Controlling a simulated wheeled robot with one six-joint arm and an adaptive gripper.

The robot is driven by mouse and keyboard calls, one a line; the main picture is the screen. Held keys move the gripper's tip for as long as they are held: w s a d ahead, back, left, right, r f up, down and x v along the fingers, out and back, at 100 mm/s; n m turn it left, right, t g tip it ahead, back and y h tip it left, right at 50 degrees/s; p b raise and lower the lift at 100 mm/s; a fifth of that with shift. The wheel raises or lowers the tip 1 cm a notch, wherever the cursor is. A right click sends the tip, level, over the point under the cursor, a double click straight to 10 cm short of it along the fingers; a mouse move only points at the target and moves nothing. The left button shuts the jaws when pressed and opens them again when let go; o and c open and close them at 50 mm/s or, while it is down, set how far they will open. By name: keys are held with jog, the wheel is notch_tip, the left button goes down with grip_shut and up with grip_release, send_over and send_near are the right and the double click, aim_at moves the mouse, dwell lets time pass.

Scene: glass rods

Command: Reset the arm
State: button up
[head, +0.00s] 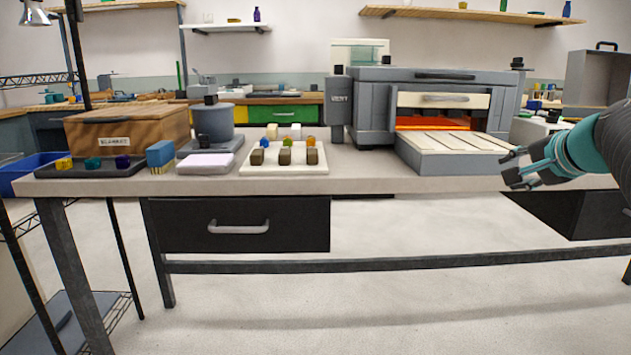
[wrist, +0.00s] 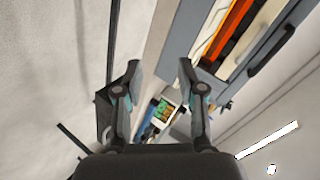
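My arm comes in from the right edge of the head view. My gripper (head: 513,168) hangs at the right end of the workbench (head: 370,180), in front of the grey kiln. In the wrist view, my gripper (wrist: 158,70) has its two fingers spread well apart, with nothing between the tips. It is open and empty.
The kiln (head: 375,100) has an orange glowing opening and a slatted shelf (head: 455,150) in front. A white tray (head: 282,160) holds several small coloured blocks. A wooden box (head: 127,130) and a grey pot (head: 212,120) stand at the left. The floor in front is clear.

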jog(key=s+a+f+n+g+p, duration=0.1)
jog(key=s+a+f+n+g, duration=0.5)
jog(key=s+a+f+n, duration=0.7)
jog(key=shift+s+a+f+n+p, duration=0.4)
jog(key=shift+s+a+f, duration=3.45)
jog(key=shift+s+f, duration=1.55)
